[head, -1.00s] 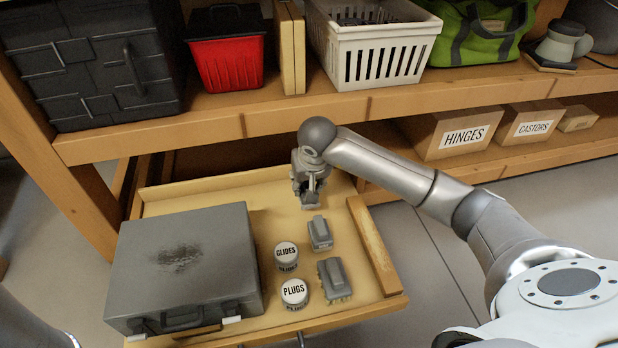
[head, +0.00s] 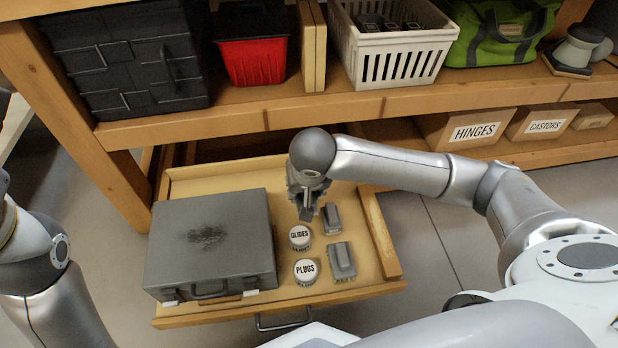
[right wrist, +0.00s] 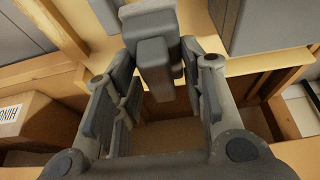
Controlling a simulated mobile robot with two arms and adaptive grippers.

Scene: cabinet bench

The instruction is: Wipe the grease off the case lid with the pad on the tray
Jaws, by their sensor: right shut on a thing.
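The grey case (head: 165,245) lies shut in the open drawer, with a dark grease smear (head: 207,235) mid-lid. My right gripper (head: 306,208) is above the drawer, just behind the GLIDES tin. It is shut on a grey handled pad; in the right wrist view the grey block (right wrist: 153,68) shows between my fingers (right wrist: 155,85). The pad's underside is hidden. Two other grey handled blocks rest in the drawer to the right of the tins: a smaller one (head: 332,218) and a larger one (head: 341,262). My left arm shows at the left edge; its gripper is out of view.
The GLIDES tin (head: 300,236) and PLUGS tin (head: 306,271) stand between the case and the blocks. The drawer's right wall (head: 381,235) is raised. Above is a shelf (head: 270,110) with a red bin (head: 252,62) and white basket (head: 390,55).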

